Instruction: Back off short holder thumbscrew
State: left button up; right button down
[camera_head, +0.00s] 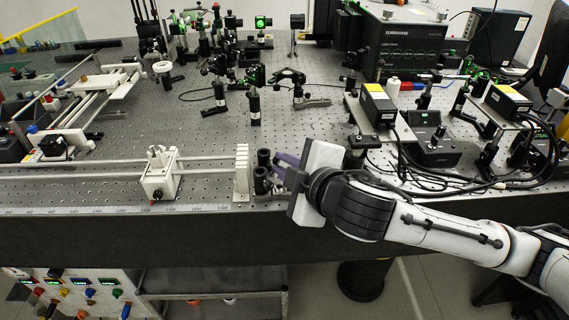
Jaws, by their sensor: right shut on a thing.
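My right arm comes in from the right side of the head view. Its gripper (280,168) is at the front edge area of the optical bench, with its purple-grey fingers pointing left. The fingers are shut at the side of a short black holder (262,181). The thumbscrew is hidden between the fingers, so I cannot make out its shape or how far it is turned. The holder stands upright just right of a ribbed cream block (241,170). My left gripper is not in view.
A white carriage (159,175) sits on the rail to the left. Black posts with mounts (254,104) stand behind on the perforated bench (200,140). Yellow-topped boxes (378,103) and loose cables (440,180) crowd the right. The bench between the rail and the posts is mostly clear.

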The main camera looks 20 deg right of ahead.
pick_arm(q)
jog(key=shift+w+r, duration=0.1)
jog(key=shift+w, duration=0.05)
pick_arm(e)
jog(key=c, duration=1.7)
grip_release()
jog(key=shift+c, duration=0.2)
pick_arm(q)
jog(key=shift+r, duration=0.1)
